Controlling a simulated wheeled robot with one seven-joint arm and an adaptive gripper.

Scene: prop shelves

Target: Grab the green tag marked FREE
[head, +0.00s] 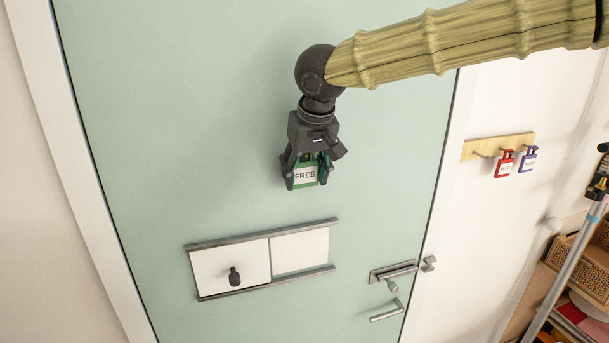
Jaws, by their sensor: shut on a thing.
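The green tag marked FREE (305,175) is between the fingers of my gripper (307,181), in the middle of the head view. My gripper is shut on it and points down, in front of the pale green door (180,120). The white label with the word FREE faces the camera. The fingers cover the tag's side edges, and its upper part is hidden by the gripper.
A sliding panel with a dark knob (234,277) is on the door below my gripper. A bolt (393,270) and handle (386,311) are at lower right. A wooden hook rail (497,146) holds a red tag (504,163) and a purple tag (527,160). Shelves (581,264) stand far right.

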